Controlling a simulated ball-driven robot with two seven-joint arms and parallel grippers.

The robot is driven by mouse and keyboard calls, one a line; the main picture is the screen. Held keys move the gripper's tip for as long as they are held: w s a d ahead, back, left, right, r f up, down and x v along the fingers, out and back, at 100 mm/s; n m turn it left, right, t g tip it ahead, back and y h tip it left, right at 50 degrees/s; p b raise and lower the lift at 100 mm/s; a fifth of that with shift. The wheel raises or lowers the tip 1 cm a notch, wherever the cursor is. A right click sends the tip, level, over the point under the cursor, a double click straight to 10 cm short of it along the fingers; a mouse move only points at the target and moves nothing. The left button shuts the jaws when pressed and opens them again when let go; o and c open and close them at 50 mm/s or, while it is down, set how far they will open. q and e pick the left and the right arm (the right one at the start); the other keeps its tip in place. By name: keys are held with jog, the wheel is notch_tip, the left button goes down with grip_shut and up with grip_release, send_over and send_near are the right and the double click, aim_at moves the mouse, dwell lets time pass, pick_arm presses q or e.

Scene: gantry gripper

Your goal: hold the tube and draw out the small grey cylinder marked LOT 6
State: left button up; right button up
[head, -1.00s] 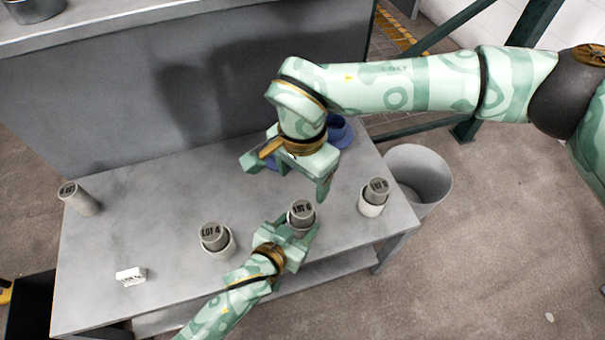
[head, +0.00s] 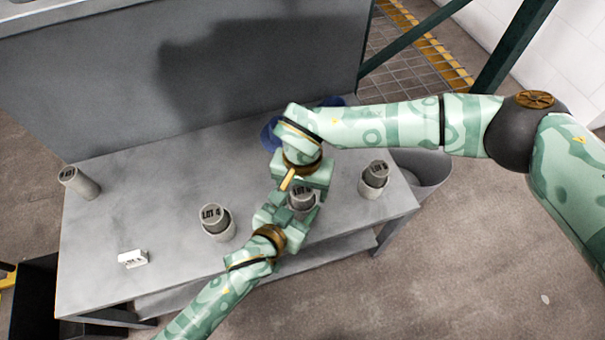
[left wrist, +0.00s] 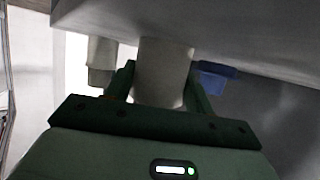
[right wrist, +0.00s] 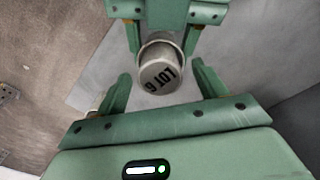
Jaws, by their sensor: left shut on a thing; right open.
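The small grey cylinder marked LOT 6 (right wrist: 162,72) stands in the mouth of a pale tube (left wrist: 163,70), its marked top showing. In the head view the cylinder (head: 301,192) is partly covered by my right gripper. My left gripper (head: 298,212) is shut on the tube from the front; its fingers flank the tube in the left wrist view. My right gripper (right wrist: 162,92) is open above the cylinder, with a finger on each side of it and visible gaps between. I cannot tell how deep the cylinder sits.
A tube with a cylinder marked LOT 4 (head: 215,222) stands to the left, another filled tube (head: 373,180) to the right, and one more (head: 80,182) at the far left. A white block (head: 133,258) lies on the grey table (head: 160,200). A grey bin (head: 430,168) stands beyond its right end.

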jog(key=shift+f, duration=0.45)
jog(key=c, duration=1.4)
jog(key=shift+r, duration=1.55)
jog(key=shift+r, duration=0.15)
jog(key=shift+r, duration=1.4)
jog(key=shift+r, duration=1.5)
jog(key=shift+r, duration=0.1)
